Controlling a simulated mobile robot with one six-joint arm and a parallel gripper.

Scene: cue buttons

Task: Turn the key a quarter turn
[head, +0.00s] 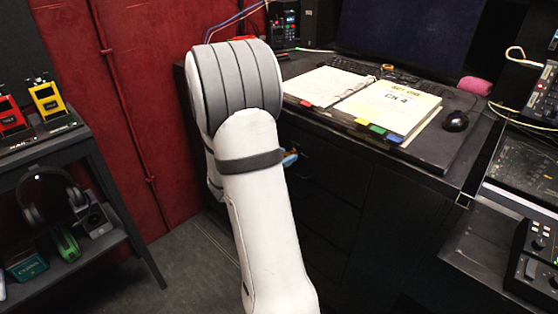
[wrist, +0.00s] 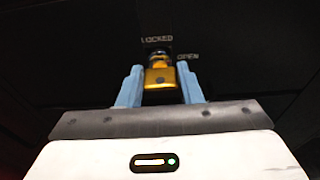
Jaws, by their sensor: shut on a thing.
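In the wrist view, a gold key (wrist: 160,78) sits in a lock on a dark panel, with the word LOCKED (wrist: 157,40) above it and OPEN (wrist: 188,56) to its right. My gripper (wrist: 160,86) has its two blue fingers on either side of the key head, shut on it. The key head looks roughly square-on to the camera; its exact turn angle is hard to tell. In the head view my white arm hides the key, and only a bit of a blue finger (head: 290,159) shows against the dark drawer cabinet (head: 318,215).
An open binder (head: 395,104), a mouse (head: 455,121) and a keyboard lie on the desk above the cabinet. A shelf (head: 105,235) with radios and headphones (head: 50,197) stands at left. Bare floor (head: 195,265) lies between shelf and cabinet.

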